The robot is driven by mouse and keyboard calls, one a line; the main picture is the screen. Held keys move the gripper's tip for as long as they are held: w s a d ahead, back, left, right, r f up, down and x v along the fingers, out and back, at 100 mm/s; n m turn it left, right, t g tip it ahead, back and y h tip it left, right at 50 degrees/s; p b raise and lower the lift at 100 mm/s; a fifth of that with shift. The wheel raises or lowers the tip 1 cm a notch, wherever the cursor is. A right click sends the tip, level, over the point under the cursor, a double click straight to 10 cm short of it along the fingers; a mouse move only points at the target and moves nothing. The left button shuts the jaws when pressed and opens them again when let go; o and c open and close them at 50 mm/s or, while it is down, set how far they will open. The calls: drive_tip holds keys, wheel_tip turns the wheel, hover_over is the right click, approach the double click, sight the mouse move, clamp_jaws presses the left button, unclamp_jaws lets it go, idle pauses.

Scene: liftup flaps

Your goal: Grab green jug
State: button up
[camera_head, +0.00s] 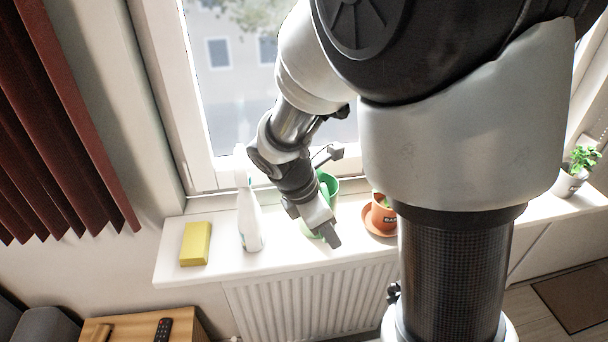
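The green jug (329,183) stands on the white windowsill, partly hidden behind my gripper and wrist. Its rim and a bit of its lower side show. My gripper (333,240) points down at the sill, in front of the jug as seen from this view. Its fingertips look close together, but the angle hides whether there is a gap or anything between them. I cannot tell whether it touches the jug.
On the windowsill (180,270), a white spray bottle (249,220) stands left of the jug and a yellow sponge (195,243) lies farther left. An orange pot (382,214) on a saucer is close on the right. A radiator (300,302) is below; the window is behind.

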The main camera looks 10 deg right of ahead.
clamp_jaws()
idle(1.4)
